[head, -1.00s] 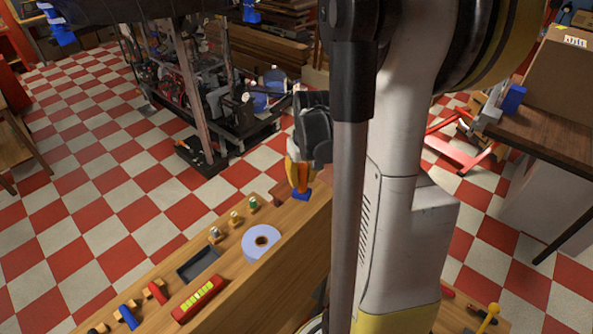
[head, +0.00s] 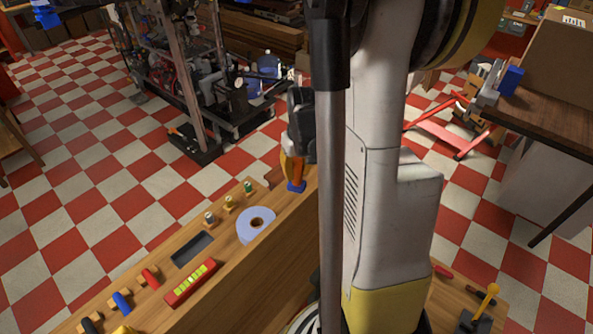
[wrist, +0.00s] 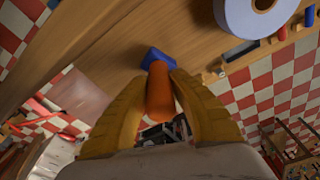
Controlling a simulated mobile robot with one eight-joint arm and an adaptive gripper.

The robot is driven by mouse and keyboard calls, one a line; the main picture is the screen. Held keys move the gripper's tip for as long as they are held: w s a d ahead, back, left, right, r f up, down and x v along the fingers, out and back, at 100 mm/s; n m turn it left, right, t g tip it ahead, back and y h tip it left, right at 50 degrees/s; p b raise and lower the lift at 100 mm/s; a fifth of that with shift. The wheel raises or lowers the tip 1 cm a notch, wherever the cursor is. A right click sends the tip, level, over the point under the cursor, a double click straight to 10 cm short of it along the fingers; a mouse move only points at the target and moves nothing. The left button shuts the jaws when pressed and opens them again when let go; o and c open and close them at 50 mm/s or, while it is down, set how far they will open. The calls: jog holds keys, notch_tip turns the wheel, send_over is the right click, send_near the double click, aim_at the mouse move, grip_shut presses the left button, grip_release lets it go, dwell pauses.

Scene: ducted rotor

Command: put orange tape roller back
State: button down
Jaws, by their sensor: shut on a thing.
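The orange tape roller (wrist: 160,92) is upright between the two yellow fingers of my gripper (wrist: 160,100) in the wrist view. In the head view my gripper (head: 292,165) is at the far end of the wooden bench top, with the roller's orange part (head: 298,170) partly hidden by a finger. The gripper is shut on the roller. A blue piece (head: 296,186) shows at the roller's lower end, and also in the wrist view (wrist: 157,58). I cannot tell whether it belongs to the roller or touches the bench.
A pale roll of tape (head: 243,229) lies on the bench (head: 215,275) near the gripper. Small knobs (head: 229,202), a dark tray (head: 192,249) and a red level (head: 190,284) are also there. Checkered floor lies beyond the bench edge. My arm hides part of the bench.

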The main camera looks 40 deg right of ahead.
jog(key=shift+f+b, duration=0.45)
jog(key=c, duration=1.2)
grip_release()
notch_tip(320, 180, up, 12)
jog(key=s, duration=0.2)
jog(key=shift+a, duration=0.3)
